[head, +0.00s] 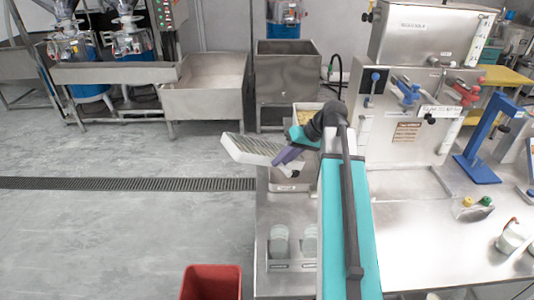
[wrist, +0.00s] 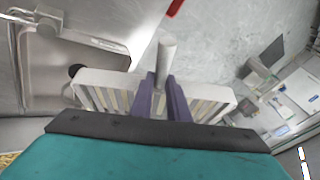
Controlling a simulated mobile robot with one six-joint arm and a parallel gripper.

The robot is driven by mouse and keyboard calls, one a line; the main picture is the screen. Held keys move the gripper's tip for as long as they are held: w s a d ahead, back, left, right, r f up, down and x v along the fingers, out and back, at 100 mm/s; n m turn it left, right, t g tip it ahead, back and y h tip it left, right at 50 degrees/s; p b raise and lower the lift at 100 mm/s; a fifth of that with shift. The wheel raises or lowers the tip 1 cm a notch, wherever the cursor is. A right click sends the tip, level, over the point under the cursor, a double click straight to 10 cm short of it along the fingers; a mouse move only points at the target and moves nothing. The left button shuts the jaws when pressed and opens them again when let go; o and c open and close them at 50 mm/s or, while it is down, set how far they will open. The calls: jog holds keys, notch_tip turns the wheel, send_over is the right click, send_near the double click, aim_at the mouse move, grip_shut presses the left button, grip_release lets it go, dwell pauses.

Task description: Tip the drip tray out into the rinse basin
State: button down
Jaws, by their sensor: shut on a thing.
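The drip tray (head: 250,148), pale with a slatted top, is held in the air and tilted in the head view. It spans the middle of the wrist view (wrist: 100,92). My gripper (head: 287,157) has purple fingers, shut on the tray's grey handle; they also show in the wrist view (wrist: 164,98). A steel basin (wrist: 40,85) with a dark drain hole, seemingly the rinse basin, lies at the left of the wrist view. In the head view its steel side (head: 284,187) shows below the gripper. Most of the tray appears left of it. My arm hides part of the basin.
A bin with yellowish contents (head: 306,116) stands behind the gripper. A holder with cups (head: 292,250) is on the near bench. A red bin (head: 211,282) stands on the floor in front. A blue stand (head: 480,165) is at the right. The floor at left is clear.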

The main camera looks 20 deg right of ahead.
jog(key=shift+d+r, duration=0.15)
jog(key=shift+r, duration=0.1)
jog(key=shift+s+d+r, duration=0.1)
jog(key=shift+d+r, duration=0.05)
jog(key=shift+p, duration=0.5)
jog(key=shift+y, duration=0.7)
jog(key=shift+d+r+p, duration=0.1)
jog(key=shift+p, duration=0.2)
jog(key=shift+d+r, duration=0.25)
jog(key=shift+d, duration=0.05)
